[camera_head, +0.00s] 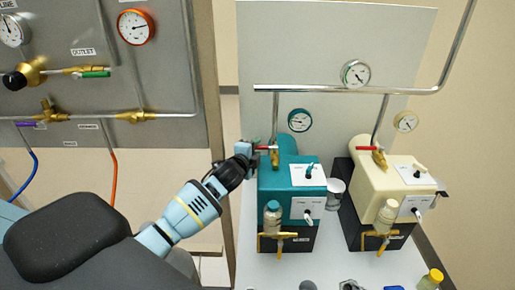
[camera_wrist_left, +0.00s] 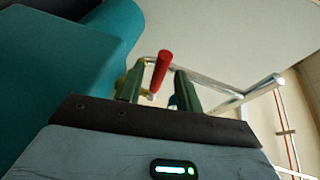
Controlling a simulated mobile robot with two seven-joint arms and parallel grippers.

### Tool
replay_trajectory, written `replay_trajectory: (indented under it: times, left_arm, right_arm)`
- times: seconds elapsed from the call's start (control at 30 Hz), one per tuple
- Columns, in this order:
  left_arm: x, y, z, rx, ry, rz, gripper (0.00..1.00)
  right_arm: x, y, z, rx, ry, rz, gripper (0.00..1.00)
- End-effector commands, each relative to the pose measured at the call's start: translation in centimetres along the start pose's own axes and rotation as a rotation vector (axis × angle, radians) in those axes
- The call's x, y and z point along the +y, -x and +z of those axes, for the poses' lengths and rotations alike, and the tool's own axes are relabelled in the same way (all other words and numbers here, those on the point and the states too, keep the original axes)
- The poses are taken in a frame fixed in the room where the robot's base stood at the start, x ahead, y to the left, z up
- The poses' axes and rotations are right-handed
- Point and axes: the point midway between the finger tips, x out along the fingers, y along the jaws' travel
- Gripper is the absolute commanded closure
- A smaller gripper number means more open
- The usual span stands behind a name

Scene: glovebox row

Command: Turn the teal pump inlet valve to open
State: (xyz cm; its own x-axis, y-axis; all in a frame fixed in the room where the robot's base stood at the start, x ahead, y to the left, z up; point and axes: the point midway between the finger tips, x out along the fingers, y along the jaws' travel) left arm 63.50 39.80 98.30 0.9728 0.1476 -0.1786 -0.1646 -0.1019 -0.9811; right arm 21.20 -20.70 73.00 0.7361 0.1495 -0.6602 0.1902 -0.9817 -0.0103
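The teal pump (camera_head: 275,180) stands on the white bench. Its inlet valve is a brass body (camera_head: 274,158) with a red lever (camera_head: 266,148) on the pipe at the pump's back. The lever lies across the vertical pipe, pointing left in the head view. My left gripper (camera_head: 254,144) is at the lever's left end, beside the pump. In the left wrist view my left gripper (camera_wrist_left: 159,88) is open, with its two fingers apart. The red lever (camera_wrist_left: 162,68) shows between and just beyond them; I cannot tell whether a finger touches it. My right gripper is not in view.
A cream pump (camera_head: 385,185) with its own red lever (camera_head: 367,148) stands to the right. A metal pipe (camera_head: 340,89) runs above both pumps. A grey gauge panel (camera_head: 165,75) stands at the left. A small yellow-capped bottle (camera_head: 432,279) is at the front right.

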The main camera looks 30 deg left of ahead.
Motion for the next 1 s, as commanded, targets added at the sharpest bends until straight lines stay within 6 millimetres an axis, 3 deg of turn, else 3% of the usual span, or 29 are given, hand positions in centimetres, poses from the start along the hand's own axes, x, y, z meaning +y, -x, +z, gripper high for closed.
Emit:
replay_trajectory:
  times: [0.2, 0.57, 0.83, 1.0]
  left_arm:
    - [0.2, -1.6, 0.0, 0.000, 0.001, 0.003, 0.65]
    - [0.1, -1.9, 0.0, 0.000, 0.000, 0.002, 0.65]
    - [0.1, -1.9, 0.0, 0.000, 0.000, 0.002, 0.99]
    - [0.1, -1.9, 0.0, 0.000, 0.000, 0.002, 1.00]
  right_arm:
    - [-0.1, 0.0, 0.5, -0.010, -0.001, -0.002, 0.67]
    - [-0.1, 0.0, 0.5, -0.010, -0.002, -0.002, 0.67]
    - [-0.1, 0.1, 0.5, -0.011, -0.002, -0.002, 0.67]
    - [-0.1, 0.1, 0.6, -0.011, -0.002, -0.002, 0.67]
